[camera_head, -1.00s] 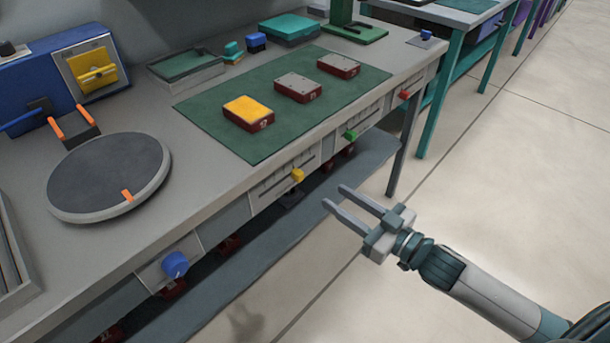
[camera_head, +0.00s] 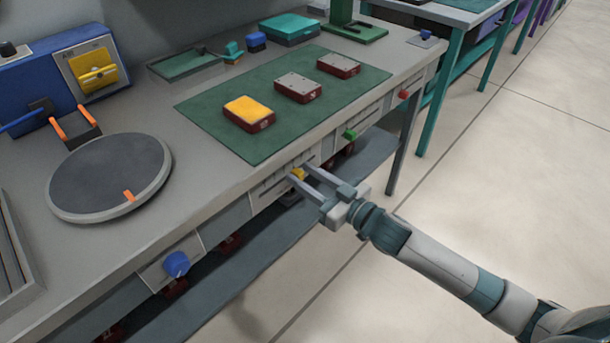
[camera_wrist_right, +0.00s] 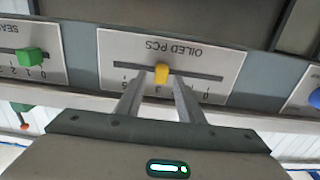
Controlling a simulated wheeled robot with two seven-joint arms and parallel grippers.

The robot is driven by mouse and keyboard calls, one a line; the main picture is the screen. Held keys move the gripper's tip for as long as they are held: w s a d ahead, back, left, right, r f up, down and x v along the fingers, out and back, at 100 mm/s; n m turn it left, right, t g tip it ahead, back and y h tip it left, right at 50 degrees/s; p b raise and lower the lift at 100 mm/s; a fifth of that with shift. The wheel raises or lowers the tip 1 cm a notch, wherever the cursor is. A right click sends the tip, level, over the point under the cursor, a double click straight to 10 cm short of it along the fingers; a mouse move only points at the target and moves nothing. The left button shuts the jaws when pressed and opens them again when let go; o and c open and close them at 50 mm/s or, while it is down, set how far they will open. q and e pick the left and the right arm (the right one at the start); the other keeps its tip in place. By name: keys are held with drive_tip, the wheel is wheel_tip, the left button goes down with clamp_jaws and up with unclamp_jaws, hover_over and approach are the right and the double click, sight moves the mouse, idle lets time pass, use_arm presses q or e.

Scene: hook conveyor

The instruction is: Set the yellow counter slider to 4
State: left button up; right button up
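The yellow slider knob (camera_head: 298,174) sits on the front edge of the workbench. In the right wrist view, upside down, the yellow knob (camera_wrist_right: 162,73) is in the slot of a plate (camera_wrist_right: 225,62) labelled "OILED PCS". The knob is close to the mark 3; some digits are hidden behind my fingers. My right gripper (camera_head: 300,176) is open with its fingertips at the plate. In the wrist view its fingers (camera_wrist_right: 158,82) stand one on each side of the knob with a gap to each. My left gripper is out of view.
A green slider (camera_head: 350,134) and a red one (camera_head: 404,94) are further along the edge; a blue knob (camera_head: 176,264) is nearer. A green mat (camera_head: 225,133) with boxes and a turntable (camera_head: 108,174) are on the bench. A shelf (camera_head: 262,240) runs below.

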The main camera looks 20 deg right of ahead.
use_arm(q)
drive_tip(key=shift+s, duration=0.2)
use_arm(e)
clamp_jaws()
drive_tip(key=w+d, duration=0.1)
drive_tip(key=d, duration=0.1)
drive_tip(key=shift+w+d+p, duration=0.3)
drive_tip(key=shift+w+p, duration=0.05)
drive_tip(key=shift+p, duration=0.05)
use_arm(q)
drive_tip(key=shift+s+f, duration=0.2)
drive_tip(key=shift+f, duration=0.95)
use_arm(e)
unclamp_jaws()
drive_tip(key=shift+s, duration=0.1)
use_arm(q)
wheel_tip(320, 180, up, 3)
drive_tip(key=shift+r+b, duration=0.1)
drive_tip(key=shift+b, duration=0.5)
use_arm(e)
drive_tip(key=v, duration=1.7)
